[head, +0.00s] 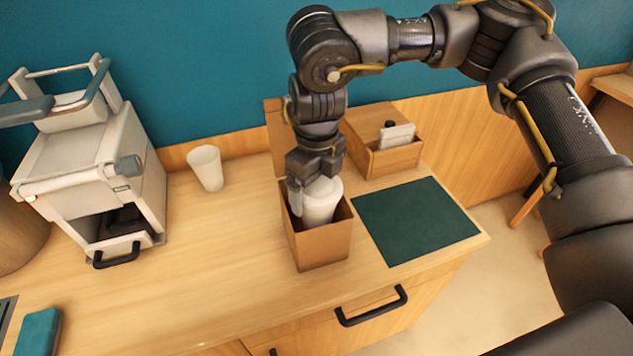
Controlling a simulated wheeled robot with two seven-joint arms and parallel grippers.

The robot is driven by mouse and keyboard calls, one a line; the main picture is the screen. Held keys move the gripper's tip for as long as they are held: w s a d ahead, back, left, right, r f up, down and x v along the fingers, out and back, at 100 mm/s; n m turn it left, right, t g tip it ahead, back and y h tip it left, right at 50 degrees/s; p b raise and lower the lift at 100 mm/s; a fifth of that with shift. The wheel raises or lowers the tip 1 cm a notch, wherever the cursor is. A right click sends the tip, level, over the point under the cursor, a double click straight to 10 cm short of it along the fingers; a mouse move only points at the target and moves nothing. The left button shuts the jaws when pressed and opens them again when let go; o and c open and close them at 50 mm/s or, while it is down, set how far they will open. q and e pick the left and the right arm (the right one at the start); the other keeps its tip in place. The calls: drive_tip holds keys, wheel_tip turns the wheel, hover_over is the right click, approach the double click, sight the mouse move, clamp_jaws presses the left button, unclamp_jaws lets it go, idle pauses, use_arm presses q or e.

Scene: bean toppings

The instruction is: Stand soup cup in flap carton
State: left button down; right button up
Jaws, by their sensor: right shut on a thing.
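The soup cup (320,203) is white and sits upright inside the opening of the brown flap carton (322,249), its upper part showing above the front wall. The carton stands open on the counter, with its flap (274,137) raised at the back left. My right gripper (309,190) reaches down from above and is shut on the soup cup at its left side. The cup's base is hidden by the carton walls, so I cannot tell whether it touches the carton floor. My left gripper does not show.
A white tumbler (206,168) stands left of the carton. A dark green mat (416,219) lies to the right, with a wooden box (396,158) behind it. A white machine (88,165) stands at the left, and a teal item (39,332) lies front left. The counter's front middle is clear.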

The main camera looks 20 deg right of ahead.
drive_tip(key=shift+f+b, duration=1.2)
drive_tip(key=shift+f, duration=0.9)
drive_tip(key=o, duration=0.5)
wheel_tip(320, 180, up, 12)
drive_tip(key=p, duration=1)
